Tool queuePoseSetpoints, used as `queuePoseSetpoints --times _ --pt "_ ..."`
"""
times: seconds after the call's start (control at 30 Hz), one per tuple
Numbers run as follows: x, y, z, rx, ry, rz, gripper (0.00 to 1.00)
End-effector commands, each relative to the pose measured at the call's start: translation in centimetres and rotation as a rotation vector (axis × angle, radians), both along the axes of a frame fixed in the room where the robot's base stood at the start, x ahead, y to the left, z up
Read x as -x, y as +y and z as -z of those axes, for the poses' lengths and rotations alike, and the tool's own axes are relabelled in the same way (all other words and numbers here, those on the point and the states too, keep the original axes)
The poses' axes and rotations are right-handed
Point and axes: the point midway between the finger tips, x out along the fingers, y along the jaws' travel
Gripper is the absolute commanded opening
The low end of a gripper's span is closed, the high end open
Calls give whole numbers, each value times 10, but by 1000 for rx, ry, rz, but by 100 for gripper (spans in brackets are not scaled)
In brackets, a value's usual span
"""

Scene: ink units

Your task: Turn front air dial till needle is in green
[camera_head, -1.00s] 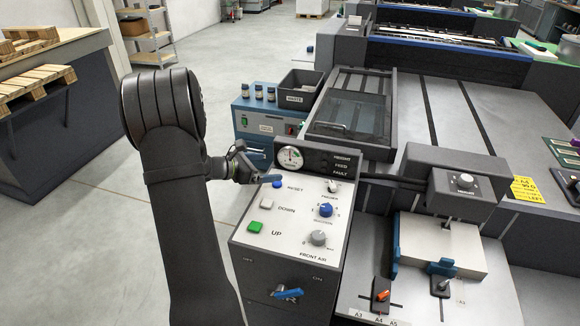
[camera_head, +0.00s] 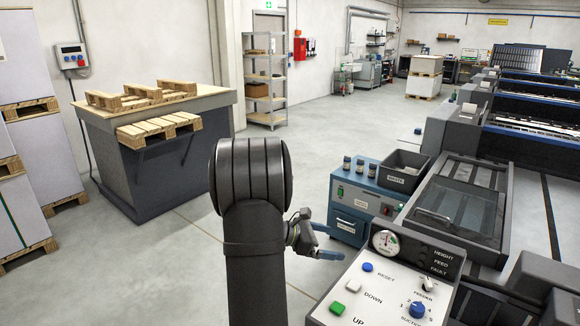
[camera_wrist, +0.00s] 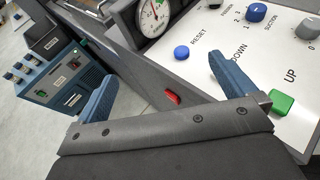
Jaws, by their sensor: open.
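The front air dial (camera_wrist: 308,27) is a grey knob at the right edge of the wrist view. It is below the frame in the head view. The round gauge (camera_head: 385,240) stands at the back of the white control panel (camera_head: 390,287); it also shows in the wrist view (camera_wrist: 153,15), with a green band on its face. I cannot tell surely whether the needle lies in the green. My gripper (camera_head: 332,241) is at the panel's left side, apart from the dial. In the wrist view its two blue fingers (camera_wrist: 166,88) are wide apart with nothing held.
The blue suction knob (camera_wrist: 257,12) sits beside the dial. Blue reset (camera_wrist: 181,52) and green up (camera_wrist: 283,103) buttons are near the fingers. A blue cabinet (camera_head: 350,200) with bottles and a grey waste bin (camera_head: 404,170) stands behind. Floor left of the panel is clear.

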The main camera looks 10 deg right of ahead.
Motion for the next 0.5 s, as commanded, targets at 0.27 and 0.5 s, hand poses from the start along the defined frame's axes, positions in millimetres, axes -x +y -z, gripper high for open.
queuePoseSetpoints --times 0.27,0.5 --pt "0 -1 0 0 -1 1 55" --pt "40 -45 -18 -92 -90 254 55"
